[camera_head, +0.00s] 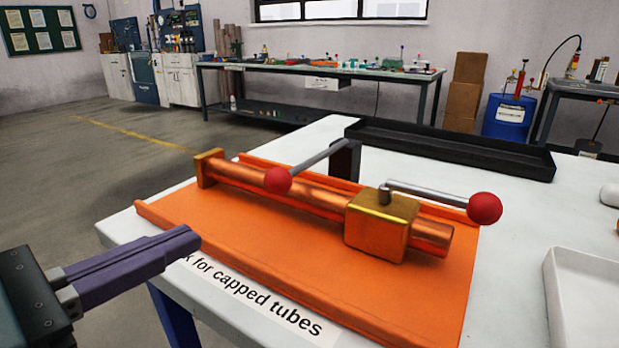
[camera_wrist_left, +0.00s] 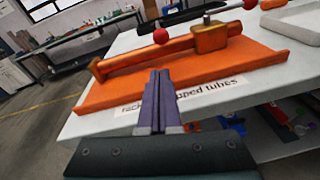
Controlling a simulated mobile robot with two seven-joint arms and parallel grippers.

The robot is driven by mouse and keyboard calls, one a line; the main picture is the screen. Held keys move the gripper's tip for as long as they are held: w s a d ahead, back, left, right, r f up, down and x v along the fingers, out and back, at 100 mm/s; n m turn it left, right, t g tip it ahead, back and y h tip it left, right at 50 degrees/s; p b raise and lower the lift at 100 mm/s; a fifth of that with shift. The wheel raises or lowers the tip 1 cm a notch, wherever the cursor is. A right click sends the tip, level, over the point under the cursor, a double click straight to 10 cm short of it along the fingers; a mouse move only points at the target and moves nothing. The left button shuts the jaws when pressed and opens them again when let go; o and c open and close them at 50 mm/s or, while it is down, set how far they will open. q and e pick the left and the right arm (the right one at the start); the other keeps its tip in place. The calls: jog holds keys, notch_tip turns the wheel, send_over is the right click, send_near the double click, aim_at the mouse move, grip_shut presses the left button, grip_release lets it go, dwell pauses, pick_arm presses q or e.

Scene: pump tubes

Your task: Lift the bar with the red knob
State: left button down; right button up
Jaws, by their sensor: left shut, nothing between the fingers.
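On the orange rack (camera_head: 250,262) lies a copper tube (camera_head: 283,190) with a brass end piece (camera_head: 209,168) and a brass block (camera_head: 381,224). A grey bar (camera_head: 317,158) runs from a dark post (camera_head: 346,158) behind the tube to a red knob (camera_head: 278,180) over the tube. A second grey bar (camera_head: 435,194) runs from the block's top to another red knob (camera_head: 485,208). My left gripper (camera_head: 196,240) is shut and empty, left of the rack and apart from both knobs. In the left wrist view its fingers (camera_wrist_left: 160,75) point toward the rack (camera_wrist_left: 236,70). My right gripper is not in view.
The rack sits on a white table (camera_head: 520,225) with a label along its front edge. A long black tray (camera_head: 450,143) stands behind, and a white tray (camera_head: 590,310) stands at the right. The space above the rack's left front is free.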

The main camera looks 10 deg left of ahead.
pick_arm(q)
jog(key=x, duration=0.9)
jog(key=shift+w+d+f, duration=0.15)
jog(key=shift+w+d, duration=0.15)
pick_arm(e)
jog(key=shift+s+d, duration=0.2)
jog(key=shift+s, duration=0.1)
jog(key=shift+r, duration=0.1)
